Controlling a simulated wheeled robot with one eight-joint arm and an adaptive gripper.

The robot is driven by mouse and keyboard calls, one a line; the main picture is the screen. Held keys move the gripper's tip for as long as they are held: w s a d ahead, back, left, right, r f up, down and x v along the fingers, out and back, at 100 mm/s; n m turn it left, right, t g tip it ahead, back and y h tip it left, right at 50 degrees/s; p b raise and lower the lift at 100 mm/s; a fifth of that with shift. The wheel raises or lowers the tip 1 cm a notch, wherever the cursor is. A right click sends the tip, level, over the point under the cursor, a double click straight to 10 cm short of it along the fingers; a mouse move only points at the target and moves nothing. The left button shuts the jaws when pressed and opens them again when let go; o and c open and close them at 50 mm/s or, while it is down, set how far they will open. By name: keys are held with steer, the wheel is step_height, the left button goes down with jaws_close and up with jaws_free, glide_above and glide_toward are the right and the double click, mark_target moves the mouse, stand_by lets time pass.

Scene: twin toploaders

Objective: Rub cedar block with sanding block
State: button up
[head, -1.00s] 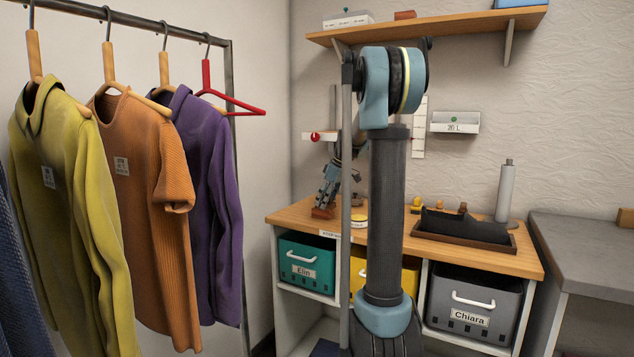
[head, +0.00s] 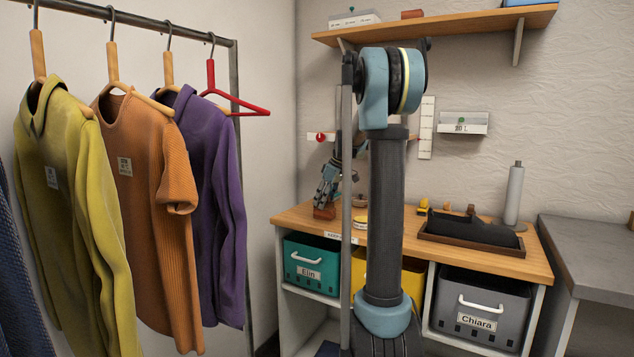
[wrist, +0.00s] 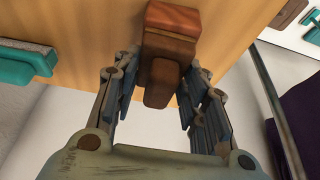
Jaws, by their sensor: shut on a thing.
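My gripper (head: 326,190) is at the left end of the wooden counter (head: 510,262), pointing down, partly behind my own arm in the head view. In the wrist view its fingers (wrist: 160,100) stand on both sides of a brown wooden block with a narrower, darker grip part, which I take to be the sanding block (wrist: 160,88). A wider reddish-brown part (wrist: 172,18) shows beyond the grip; I cannot tell whether it is the same piece or a separate cedar block. In the head view a reddish-brown block (head: 323,212) is just under the fingers, at the counter top.
Clothes hang on a rack at the left, the purple shirt (head: 205,160) nearest the counter. A dark shoe-like thing (head: 468,228) lies in a brown tray, with a grey cylinder (head: 513,195) behind. Bins stand below, the teal one (head: 310,265) under my gripper. A shelf (head: 450,28) is above.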

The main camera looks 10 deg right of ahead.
steer(key=shift+w+a, duration=0.45)
steer(key=shift+a, duration=0.3)
steer(key=shift+w+a+r, duration=0.1)
steer(key=shift+w+r, duration=0.05)
steer(key=shift+r, duration=3.8)
